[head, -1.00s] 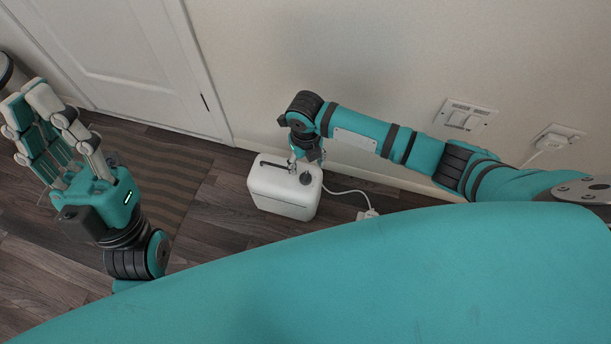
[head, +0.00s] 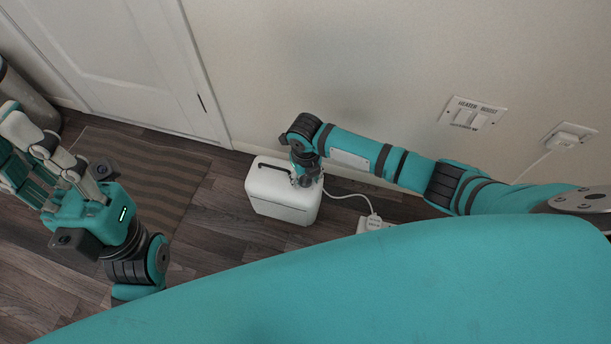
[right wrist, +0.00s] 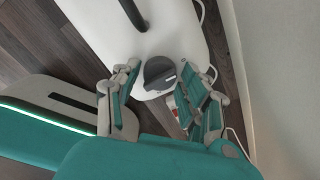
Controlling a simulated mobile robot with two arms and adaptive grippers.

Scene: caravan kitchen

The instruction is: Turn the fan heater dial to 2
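The fan heater (head: 270,195) is a white box with a dark handle slot on top, standing on the floor by the wall. Its round dark grey dial (right wrist: 158,73) with a raised grip bar shows in the right wrist view; no numbers are readable. My right gripper (head: 307,180) is over the heater's right end and hides the dial in the head view. In the right wrist view its fingers (right wrist: 160,84) are spread on either side of the dial, with gaps visible. My left gripper (head: 32,150) is open and empty at the left, partly cut off by the frame.
A white cable runs from the heater to a power strip (head: 374,223) on its right. The wall with a switch plate (head: 472,114) and a plug (head: 566,138) is close behind. A striped mat (head: 140,170) and a door (head: 120,60) are at the left.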

